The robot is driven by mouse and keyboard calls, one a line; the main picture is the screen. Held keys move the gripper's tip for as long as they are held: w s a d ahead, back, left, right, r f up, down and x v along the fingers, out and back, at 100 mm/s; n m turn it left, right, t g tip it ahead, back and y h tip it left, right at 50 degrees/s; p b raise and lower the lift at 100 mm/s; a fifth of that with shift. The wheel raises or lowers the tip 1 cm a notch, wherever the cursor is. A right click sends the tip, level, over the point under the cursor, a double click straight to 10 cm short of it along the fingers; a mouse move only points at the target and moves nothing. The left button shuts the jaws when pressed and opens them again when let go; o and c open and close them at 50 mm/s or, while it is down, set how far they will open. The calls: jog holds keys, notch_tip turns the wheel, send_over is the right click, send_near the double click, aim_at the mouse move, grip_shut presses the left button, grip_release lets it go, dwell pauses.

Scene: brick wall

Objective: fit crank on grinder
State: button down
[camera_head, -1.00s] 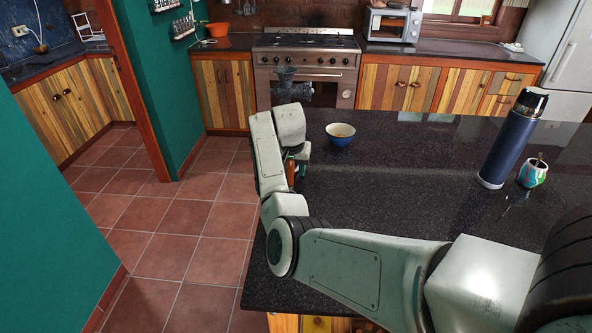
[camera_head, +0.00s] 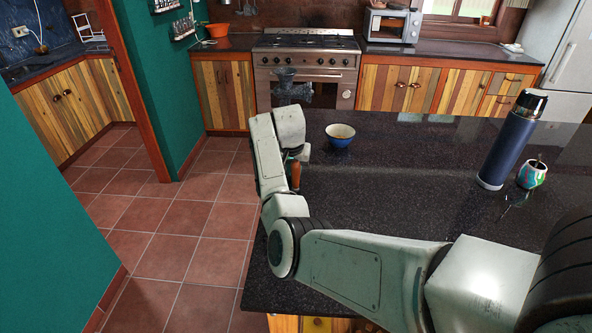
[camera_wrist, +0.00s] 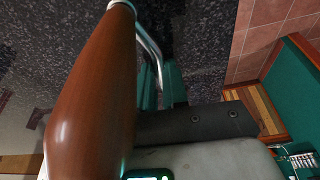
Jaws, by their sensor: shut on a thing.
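The grinder (camera_head: 290,88) is a dark metal body with a funnel-like top, at the counter's far left edge in the head view. The crank's wooden handle (camera_head: 295,176) hangs just below my wrist in the head view. In the wrist view the brown handle (camera_wrist: 92,95) fills the left side, with a bent metal rod (camera_wrist: 150,45) beside it. My gripper (camera_wrist: 165,85) is shut on the crank. In the head view my arm hides most of the gripper and the rod. The crank is apart from the grinder, on the near side of it.
A blue bowl (camera_head: 340,135) stands on the dark counter (camera_head: 400,195) to the right of my wrist. A tall blue flask (camera_head: 512,140) and a colourful cup (camera_head: 532,174) stand farther right. The counter's middle is clear. Open tiled floor (camera_head: 190,215) lies left of the counter.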

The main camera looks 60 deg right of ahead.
jog(key=shift+r, duration=0.15)
dwell(0.4)
jog(key=shift+r+p, duration=2.75)
jog(key=shift+r, duration=0.15)
jog(key=shift+w, duration=0.1)
